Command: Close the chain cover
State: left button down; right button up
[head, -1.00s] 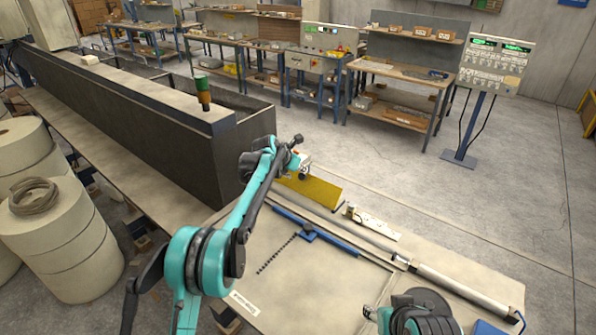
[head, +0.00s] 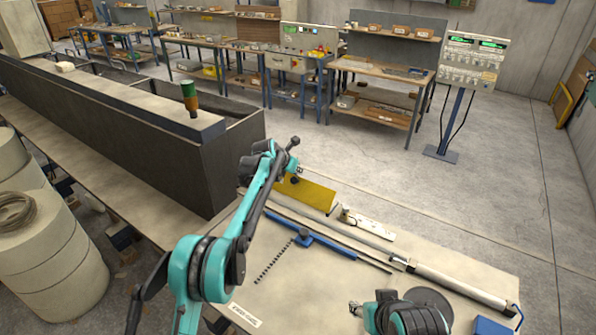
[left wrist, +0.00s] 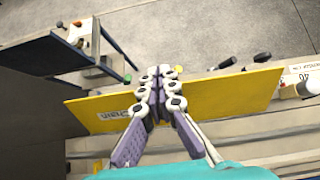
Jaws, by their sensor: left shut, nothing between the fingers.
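The yellow chain cover (head: 312,194) stands tilted at the back of the workbench in the head view. In the left wrist view the yellow cover (left wrist: 235,97) spans the picture, with a partly hidden "Chain" label on its left. My left gripper (head: 295,171) is at the cover's upper edge in the head view. In the left wrist view its fingers (left wrist: 160,72) are together and empty, overlapping the cover's middle; I cannot tell whether they touch it. My right gripper (head: 355,308) is low in the head view, far from the cover, and its fingers are unclear.
A blue rail (head: 325,244) and a dark chain (head: 275,262) lie on the workbench (head: 320,285). A white cylinder (head: 455,287) lies at the right. A long dark trough (head: 150,140) stands left of my left gripper. Open floor lies behind the cover.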

pick_arm(q)
jog(key=shift+s+d+r, duration=0.1)
jog(key=shift+s+d, duration=0.05)
jog(key=shift+d, duration=0.2)
jog(key=shift+a, duration=0.2)
